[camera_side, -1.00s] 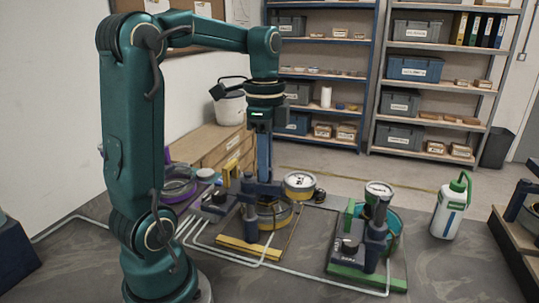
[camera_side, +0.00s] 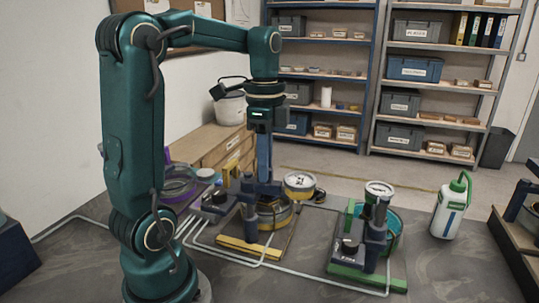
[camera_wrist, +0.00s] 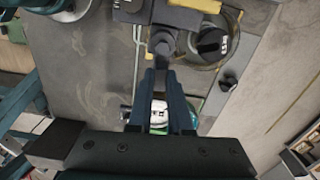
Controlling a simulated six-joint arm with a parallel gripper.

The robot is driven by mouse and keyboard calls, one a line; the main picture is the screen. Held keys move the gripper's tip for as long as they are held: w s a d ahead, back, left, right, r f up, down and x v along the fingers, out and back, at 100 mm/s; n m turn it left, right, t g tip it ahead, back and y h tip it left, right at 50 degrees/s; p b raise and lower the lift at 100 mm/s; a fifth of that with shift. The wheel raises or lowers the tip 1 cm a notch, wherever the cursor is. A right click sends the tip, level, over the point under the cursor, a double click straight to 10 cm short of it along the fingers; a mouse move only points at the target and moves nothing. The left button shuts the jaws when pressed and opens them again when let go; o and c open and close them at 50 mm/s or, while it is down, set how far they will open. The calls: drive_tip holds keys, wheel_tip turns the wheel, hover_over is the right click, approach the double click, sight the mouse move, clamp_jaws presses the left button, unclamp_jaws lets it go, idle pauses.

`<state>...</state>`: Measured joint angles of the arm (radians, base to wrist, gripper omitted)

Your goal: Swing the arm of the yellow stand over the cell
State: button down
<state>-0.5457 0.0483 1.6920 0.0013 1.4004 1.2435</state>
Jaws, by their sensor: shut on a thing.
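The yellow stand (camera_side: 249,246) is in the middle of the side view, with a yellow front bar, a dark upright post and a dark swinging arm (camera_side: 262,188). A yellow-rimmed round cell (camera_side: 280,217) sits low beside the post. My gripper (camera_side: 264,178) points down at the arm, its blue fingers shut on it. In the wrist view, the fingers (camera_wrist: 162,75) are close together at the dark arm end (camera_wrist: 162,43). The fingers hide part of the arm and its grip. The arm's head appears over or close to the cell; I cannot tell how well it is centred.
A green stand (camera_side: 367,282) with a teal cell is to the right, and a purple one (camera_side: 178,186) is behind to the left. A yellow pot with a white top (camera_side: 300,184) stands behind. A white bottle (camera_side: 449,208) is farther right. Pale pipes (camera_side: 325,286) run along the table.

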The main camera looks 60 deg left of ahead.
idle(0.4)
drive_tip(key=shift+s+a+n, duration=0.1)
drive_tip(key=shift+a+n, duration=0.65)
drive_tip(key=shift+n, duration=2.05)
drive_tip(key=shift+w+a+n, duration=0.1)
drive_tip(key=shift+a+n, duration=0.65)
drive_tip(key=shift+n, duration=2.05)
drive_tip(key=shift+s+a+n, duration=0.1)
drive_tip(key=shift+a+n, duration=0.65)
drive_tip(key=shift+n, duration=2.05)
drive_tip(key=c, duration=0.8)
unclamp_jaws()
drive_tip(key=shift+c, duration=0.2)
drive_tip(key=shift+r, duration=2.6)
